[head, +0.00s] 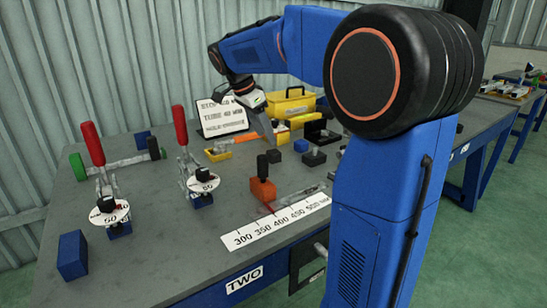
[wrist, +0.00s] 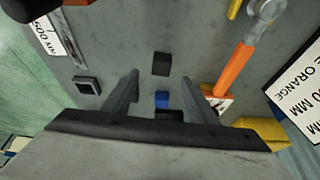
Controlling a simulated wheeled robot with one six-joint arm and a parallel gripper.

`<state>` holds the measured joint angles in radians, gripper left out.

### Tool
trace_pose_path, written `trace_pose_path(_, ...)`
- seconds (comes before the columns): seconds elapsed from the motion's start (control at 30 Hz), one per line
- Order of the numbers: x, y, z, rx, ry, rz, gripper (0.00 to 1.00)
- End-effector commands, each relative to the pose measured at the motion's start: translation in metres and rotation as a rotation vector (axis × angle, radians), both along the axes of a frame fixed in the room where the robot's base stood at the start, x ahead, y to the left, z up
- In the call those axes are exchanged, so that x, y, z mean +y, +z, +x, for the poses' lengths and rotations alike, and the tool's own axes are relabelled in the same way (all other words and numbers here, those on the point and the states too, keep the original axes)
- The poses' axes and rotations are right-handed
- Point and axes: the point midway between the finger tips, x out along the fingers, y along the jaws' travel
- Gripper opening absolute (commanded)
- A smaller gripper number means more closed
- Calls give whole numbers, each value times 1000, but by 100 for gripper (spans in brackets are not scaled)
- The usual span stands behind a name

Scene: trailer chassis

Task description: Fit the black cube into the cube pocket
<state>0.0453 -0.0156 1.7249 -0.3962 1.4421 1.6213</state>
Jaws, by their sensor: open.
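The black cube (head: 274,156) sits on the grey bench in the head view. It also shows in the wrist view (wrist: 161,63), just beyond my fingertips. My gripper (head: 270,140) points down above the bench near the cube; in the wrist view its two fingers (wrist: 164,82) stand apart with nothing held between them. A dark square block with a recess in its top, which looks like the cube pocket (wrist: 87,86), lies left of my fingers in the wrist view. In the head view it appears as a low black block (head: 314,158), right of the cube.
A blue cube (head: 301,146) stands near the black cube. An orange block with a black post (head: 263,190) stands nearer. Red-handled clamps (head: 93,145) stand left.

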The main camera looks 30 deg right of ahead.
Motion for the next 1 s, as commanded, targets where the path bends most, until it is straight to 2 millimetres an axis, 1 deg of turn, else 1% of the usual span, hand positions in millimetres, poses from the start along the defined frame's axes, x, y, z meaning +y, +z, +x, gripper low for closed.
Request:
trace_pose_path(0.1,-5,-12,0,1,0,0,53)
trace_pose_path(0.33,-11,-24,0,1,-1,0,53)
trace_pose_path(0.63,-28,-58,2,1,0,0,53)
trace_pose_path(0.77,-30,-65,2,1,0,0,53)
trace_pose_path(0.97,-30,-65,2,0,0,0,53)
trace_pose_path(1.0,-30,-65,2,0,0,0,48)
